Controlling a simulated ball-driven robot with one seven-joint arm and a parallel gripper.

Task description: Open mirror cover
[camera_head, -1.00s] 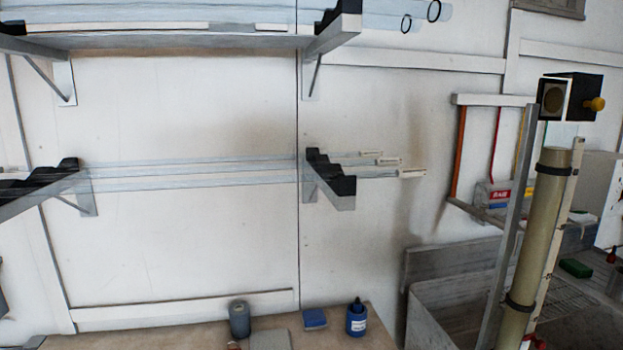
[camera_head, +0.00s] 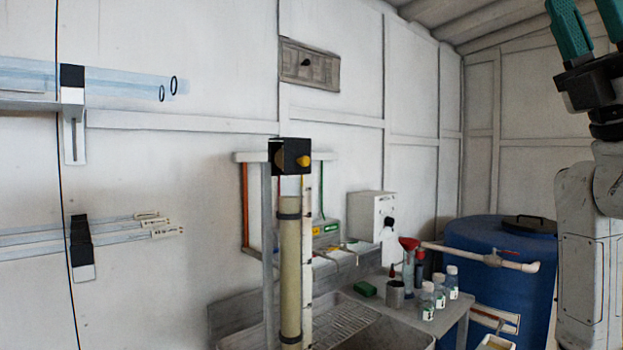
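A black box (camera_head: 290,157) with a yellow knob (camera_head: 304,161) sits at the top of a tall upright tube (camera_head: 290,265) near the middle. A brownish round part shows on its left face. This may be the mirror housing; I cannot tell for sure which part is the mirror cover. A grey wall panel (camera_head: 322,71) with a dark knob is higher up, behind and right of the box. My gripper (camera_head: 590,14) is at the top right corner, far from both. Its two teal fingers are apart and hold nothing visible; the fingertips are partly cut off by the frame edge.
Clear tubes (camera_head: 95,79) lie on wall brackets at the left. A sink (camera_head: 385,334) and a bench with several bottles (camera_head: 440,293) stand below the box. A white control box (camera_head: 371,218) is behind them. A blue barrel (camera_head: 498,262) stands at the right.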

